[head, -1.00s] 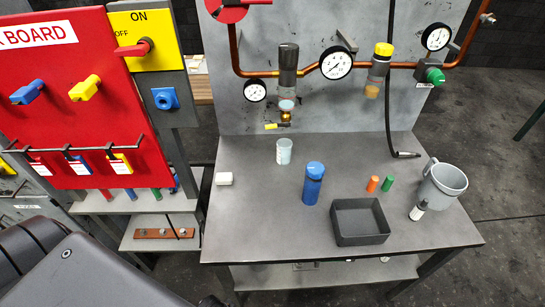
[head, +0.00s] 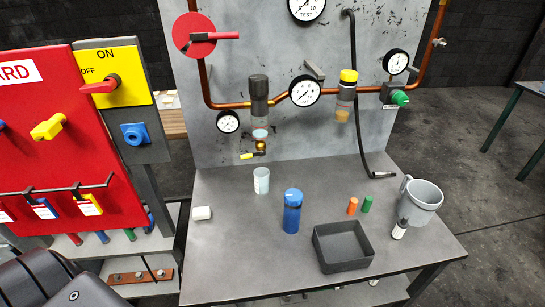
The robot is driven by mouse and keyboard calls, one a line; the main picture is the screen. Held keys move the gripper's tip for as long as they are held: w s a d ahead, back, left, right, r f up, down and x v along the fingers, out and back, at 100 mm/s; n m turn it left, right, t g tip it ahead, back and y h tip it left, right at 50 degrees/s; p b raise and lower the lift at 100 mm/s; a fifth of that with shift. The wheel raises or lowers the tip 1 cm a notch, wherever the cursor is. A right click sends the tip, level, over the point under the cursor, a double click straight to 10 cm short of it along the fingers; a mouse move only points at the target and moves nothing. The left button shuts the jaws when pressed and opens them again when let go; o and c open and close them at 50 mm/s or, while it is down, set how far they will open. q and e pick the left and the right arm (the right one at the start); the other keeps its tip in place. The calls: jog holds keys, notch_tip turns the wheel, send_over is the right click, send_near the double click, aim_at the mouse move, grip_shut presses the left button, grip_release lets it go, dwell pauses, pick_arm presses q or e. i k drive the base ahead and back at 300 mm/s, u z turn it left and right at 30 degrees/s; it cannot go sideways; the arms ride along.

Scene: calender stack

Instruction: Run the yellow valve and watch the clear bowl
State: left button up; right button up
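A small yellow valve lever (head: 247,156) sticks out to the left at the bottom of the left-hand pipe unit on the grey panel. Above it hangs a clear bowl (head: 260,117) under a dark cylindrical head, with a pale disc and some amber colour low down. A second unit with a yellow cap (head: 348,76) and an amber-tinted lower part hangs to the right. A translucent cup (head: 261,180) stands on the bench below the lever. Neither gripper is in view; only a dark part of my own arm shows at the lower left.
A red lockout board (head: 60,130) stands left. A black hose (head: 357,100) hangs at right.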

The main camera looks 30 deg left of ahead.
aim_at(261, 152)
jog(key=z, duration=1.4)
jog(key=i, duration=1)
jog(key=u, duration=2.5)
